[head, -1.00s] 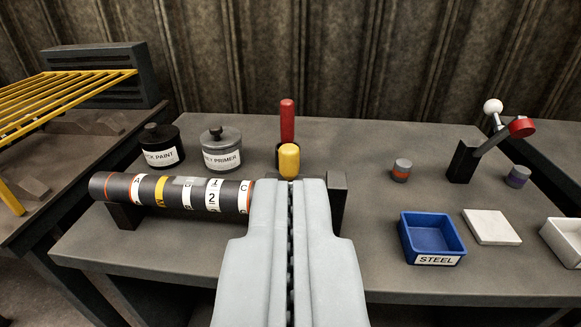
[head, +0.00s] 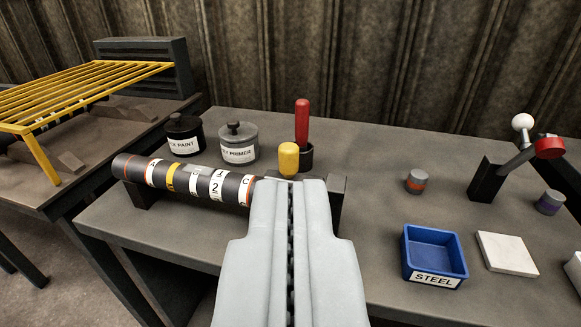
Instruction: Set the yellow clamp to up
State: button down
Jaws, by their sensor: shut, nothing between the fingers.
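A yellow rounded knob (head: 288,158), likely the yellow clamp, stands just beyond my gripper's tip, with its lower part hidden behind the gripper. My gripper (head: 289,184) is shut and empty, pointing away from me at the bench. I cannot tell whether it touches the yellow knob. A dark driveshaft (head: 190,181) with white, yellow and orange bands lies on supports to the left; its right end is hidden behind the gripper. A red handle (head: 302,122) stands upright in a dark holder (head: 306,157) just behind the yellow knob.
Two paint pots, black (head: 184,136) and grey (head: 239,143), stand behind the shaft. To the right are a blue STEEL bin (head: 433,254), a white slab (head: 507,254), two small cylinders (head: 415,182) (head: 549,202) and a lever stand (head: 487,180). A yellow rack (head: 70,92) is at left.

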jog(key=c, duration=2.1)
grip_release()
jog(key=o, duration=0.7)
jog(key=shift+w+r, duration=0.2)
jog(key=shift+w, duration=0.2)
jog(key=shift+o, duration=1.1)
jog(key=w+r+m+g, duration=0.3)
jog(key=w+g, duration=0.4)
jog(key=w, duration=0.5)
jog(key=shift+w+g, duration=0.2)
jog(key=shift+g, duration=0.1)
jog(key=r+m+g, duration=0.2)
jog(key=m+g, duration=0.2)
jog(key=g, duration=0.6)
send_over(288, 145)
notch_tip(288, 145, down, 18)
jog(key=shift+r, duration=0.2)
grip_shut()
